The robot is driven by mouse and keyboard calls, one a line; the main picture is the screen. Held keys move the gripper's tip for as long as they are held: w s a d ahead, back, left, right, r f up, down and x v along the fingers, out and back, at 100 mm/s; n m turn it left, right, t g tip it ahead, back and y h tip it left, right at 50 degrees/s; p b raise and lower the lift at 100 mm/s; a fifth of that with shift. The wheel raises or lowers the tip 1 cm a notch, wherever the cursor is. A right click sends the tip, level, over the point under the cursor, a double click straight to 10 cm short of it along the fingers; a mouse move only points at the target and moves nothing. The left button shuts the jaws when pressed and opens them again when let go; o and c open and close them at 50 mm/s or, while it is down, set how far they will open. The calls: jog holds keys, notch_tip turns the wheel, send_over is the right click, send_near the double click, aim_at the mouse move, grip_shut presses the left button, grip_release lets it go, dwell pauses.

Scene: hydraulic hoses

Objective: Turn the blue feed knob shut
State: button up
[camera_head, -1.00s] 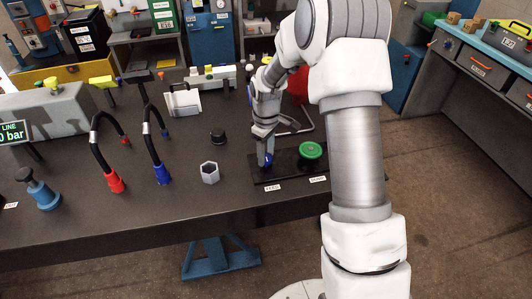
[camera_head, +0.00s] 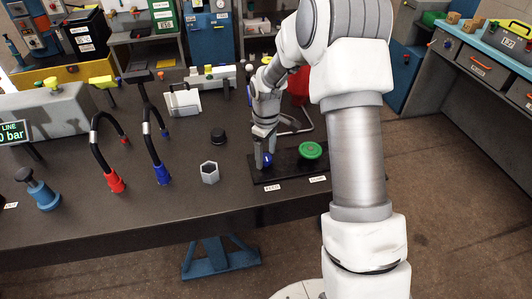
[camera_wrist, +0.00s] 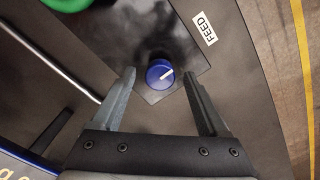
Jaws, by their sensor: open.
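The blue feed knob (camera_head: 267,159) sits on a black panel (camera_head: 286,174) near the front of the bench, beside a FEED label. In the wrist view the blue knob (camera_wrist: 160,74) shows a pale pointer line slanting up to the right. My gripper (camera_head: 264,163) is at the knob, fingers pointing down. In the wrist view my gripper (camera_wrist: 160,84) is open, with one finger on each side of the knob and visible gaps to both. The FEED label (camera_wrist: 204,28) lies up and right of the knob.
A green knob (camera_head: 311,150) stands on the same panel to the right. A hexagonal grey piece (camera_head: 209,172) and a black cap (camera_head: 218,136) stand to the left. Hoses with red (camera_head: 115,181) and blue (camera_head: 162,174) ends stand farther left.

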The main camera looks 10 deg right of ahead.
aim_at(266, 157)
notch_tip(266, 157, up, 17)
jog(key=p, duration=0.1)
jog(key=shift+r, duration=0.2)
dwell(0.3)
jog(key=shift+r, duration=0.1)
